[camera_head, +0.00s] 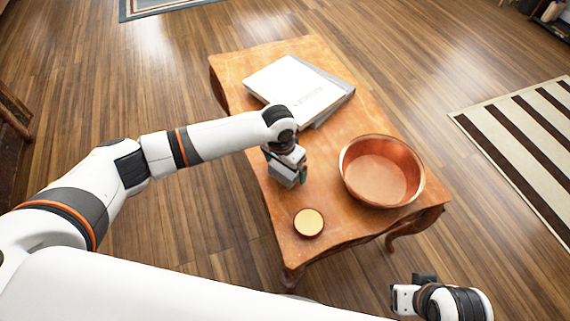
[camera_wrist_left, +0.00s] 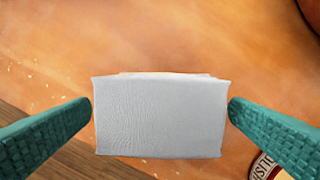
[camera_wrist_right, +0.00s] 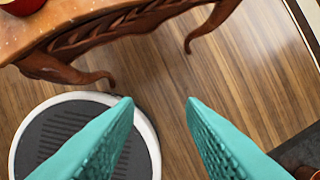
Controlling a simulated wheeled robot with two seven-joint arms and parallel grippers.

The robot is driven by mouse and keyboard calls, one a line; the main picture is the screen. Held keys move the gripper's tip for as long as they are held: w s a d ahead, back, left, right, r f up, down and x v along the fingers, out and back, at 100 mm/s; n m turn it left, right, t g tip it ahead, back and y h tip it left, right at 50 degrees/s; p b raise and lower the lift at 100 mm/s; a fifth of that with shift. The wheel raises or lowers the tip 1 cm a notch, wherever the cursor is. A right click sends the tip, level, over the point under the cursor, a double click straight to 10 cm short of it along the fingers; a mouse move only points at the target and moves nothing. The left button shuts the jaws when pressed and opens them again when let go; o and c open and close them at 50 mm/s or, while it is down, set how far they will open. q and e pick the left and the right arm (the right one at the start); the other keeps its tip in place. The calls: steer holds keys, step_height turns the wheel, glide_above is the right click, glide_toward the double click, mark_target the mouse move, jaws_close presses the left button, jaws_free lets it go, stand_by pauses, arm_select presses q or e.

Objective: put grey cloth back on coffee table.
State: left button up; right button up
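The grey cloth (camera_head: 285,174) is a small folded block at the left edge of the wooden coffee table (camera_head: 345,225). In the left wrist view the cloth (camera_wrist_left: 160,115) appears flat-topped and pale grey over the tabletop. My left gripper (camera_wrist_left: 159,101) is open, one green finger on each side of the cloth, with a thin gap showing at the left finger. In the head view my left gripper (camera_head: 286,160) points down over the cloth and partly hides it. My right gripper (camera_wrist_right: 160,100) is open and empty, beyond the table's near end, above the floor.
A copper bowl (camera_head: 382,171) stands right of the cloth. A small round yellow-topped tin (camera_head: 309,222) sits near the table's near end. A white book (camera_head: 298,91) lies on a grey one at the far end. A striped rug (camera_head: 520,140) lies at right.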

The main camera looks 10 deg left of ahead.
arm_select(q)
steer(key=shift+r, duration=0.1)
steer(key=shift+r, duration=0.35)
step_height(320, 180, up, 3)
steer(key=shift+s+a+f+p, duration=0.1)
steer(key=shift+s+p, duration=0.05)
steer(key=shift+p, duration=0.6)
step_height(320, 180, up, 8)
steer(key=s+p, duration=0.1)
steer(key=p, duration=0.1)
steer(key=shift+a, duration=0.2)
arm_select(e)
steer(key=s+x, duration=0.1)
steer(key=x, duration=0.8)
steer(key=shift+f+g, duration=0.3)
steer(key=shift+f, duration=0.2)
steer(key=shift+a, duration=0.1)
